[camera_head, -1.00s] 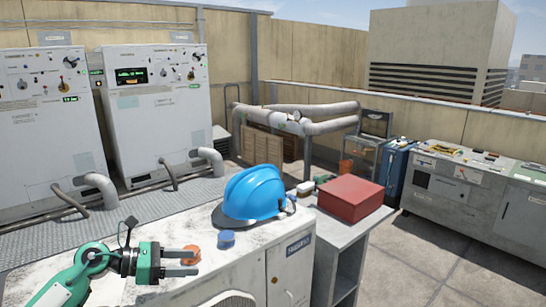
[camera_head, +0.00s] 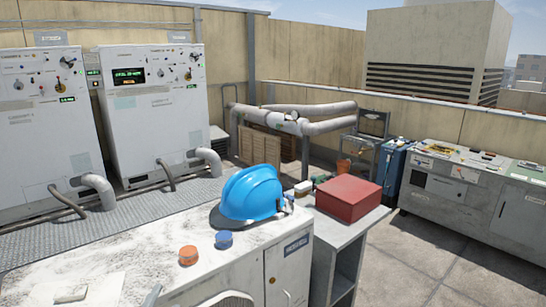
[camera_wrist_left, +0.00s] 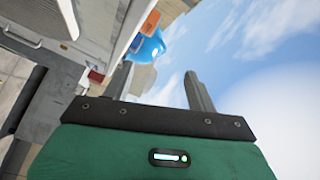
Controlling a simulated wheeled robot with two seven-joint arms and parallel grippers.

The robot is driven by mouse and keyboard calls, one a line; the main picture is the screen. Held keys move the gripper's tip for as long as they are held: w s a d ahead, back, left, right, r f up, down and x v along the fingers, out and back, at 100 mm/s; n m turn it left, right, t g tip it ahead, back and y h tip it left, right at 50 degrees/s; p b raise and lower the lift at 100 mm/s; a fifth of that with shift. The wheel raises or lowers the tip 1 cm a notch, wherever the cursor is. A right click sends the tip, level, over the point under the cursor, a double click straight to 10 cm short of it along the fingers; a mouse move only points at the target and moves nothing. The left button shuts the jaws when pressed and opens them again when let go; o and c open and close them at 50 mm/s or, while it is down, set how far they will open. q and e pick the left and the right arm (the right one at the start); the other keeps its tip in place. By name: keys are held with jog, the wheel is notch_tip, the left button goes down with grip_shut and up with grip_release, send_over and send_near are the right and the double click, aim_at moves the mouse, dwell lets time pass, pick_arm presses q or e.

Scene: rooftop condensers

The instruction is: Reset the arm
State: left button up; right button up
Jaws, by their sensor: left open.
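My left gripper (camera_head: 112,295) shows only as two fingertips at the bottom left edge of the head view. They are spread apart with nothing between them. In the left wrist view the gripper (camera_wrist_left: 130,42) also has its two fingers wide apart and empty, pointing partly at the sky. The rest of the left arm is out of the head view. My right gripper is in neither view now.
A blue hard hat (camera_head: 251,193), an orange cap (camera_head: 188,256) and a blue cap (camera_head: 223,240) sit on the white condenser unit (camera_head: 130,262). A red box (camera_head: 348,197) stands on a grey side table (camera_head: 345,230). Tall panels (camera_head: 155,110) stand behind.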

pick_arm(q)
jog(key=s+a+f+n+g+y, duration=0.2)
jog(key=s+f+n+g+y, duration=0.1)
jog(key=s+f+n+g, duration=0.65)
jog(key=s+d+f+n+g+h, duration=0.1)
jog(key=s+f+g, duration=0.15)
jog(key=s, duration=0.35)
jog(key=s+d+f+n+g, duration=0.1)
jog(key=s+f, duration=0.2)
jog(key=s, duration=0.3)
jog(key=s+d+f+g+h, duration=0.1)
jog(key=s+d+f+g, duration=0.15)
jog(key=s, duration=0.35)
notch_tip(320, 180, down, 31)
jog(key=s, duration=0.1)
jog(key=s+a+f+g, duration=0.1)
jog(key=s+a+f, duration=0.1)
jog(key=s+f, duration=0.7)
jog(key=s+a+f+g, duration=0.1)
jog(key=s+a+f, duration=0.1)
jog(key=s+f, duration=0.8)
jog(key=shift+s+f, duration=0.25)
jog(key=shift+f, duration=0.5)
